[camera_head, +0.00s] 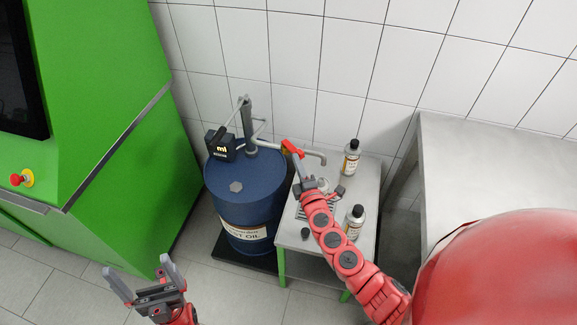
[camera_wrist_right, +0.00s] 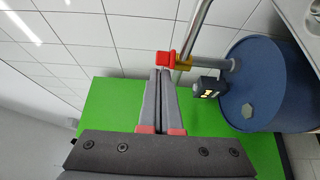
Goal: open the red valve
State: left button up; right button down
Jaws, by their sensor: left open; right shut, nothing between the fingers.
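The red valve (camera_head: 292,147) sits on the grey pipe that runs from the pump on the blue barrel (camera_head: 245,195). In the right wrist view the red valve (camera_wrist_right: 166,58) is just beyond the fingertips, beside a yellow fitting (camera_wrist_right: 183,63) on the pipe. My right gripper (camera_head: 299,160) is shut and empty, its tips at or very near the valve; I cannot tell whether they touch. The closed fingers also show in the right wrist view (camera_wrist_right: 160,76). My left gripper (camera_head: 139,272) is open and empty, low at the left, away from the valve.
A small table (camera_head: 365,188) right of the barrel holds an upper bottle (camera_head: 351,160) and a lower bottle (camera_head: 354,223), below the pipe's outlet. A black meter (camera_head: 220,146) is on the pump. A green machine (camera_head: 90,120) stands left; a metal bench (camera_head: 480,165) stands right.

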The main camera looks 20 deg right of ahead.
jog(key=d+n+y+b, duration=0.1)
jog(key=y, duration=0.1)
jog(key=d+n+y+b, duration=0.1)
jog(key=y+b, duration=0.1)
jog(key=shift+w+f+n, duration=0.1)
jog(key=shift+f+n, duration=0.05)
jog(key=shift+n, duration=0.25)
jog(key=d+n+g+y+b, duration=0.1)
jog(key=y+b, duration=0.1)
jog(key=b, duration=0.1)
jog(key=w+d+n+g+y+b, duration=0.1)
jog(key=n+y+b, duration=0.1)
jog(key=y+b, duration=0.1)
jog(key=d+n+g+y+b, duration=0.1)
jog(key=n+y+b, duration=0.1)
jog(key=b, duration=0.1)
jog(key=shift+w+d+y, duration=0.3)
jog(key=shift+w, duration=0.05)
jog(key=shift+w+d+b, duration=0.25)
jog(key=shift+d+b, duration=0.15)
jog(key=shift+b, duration=0.25)
jog(key=b+v, duration=0.1)
jog(key=v, duration=0.6)
jog(key=shift+d+r+b, duration=0.25)
jog(key=shift+b, duration=0.05)
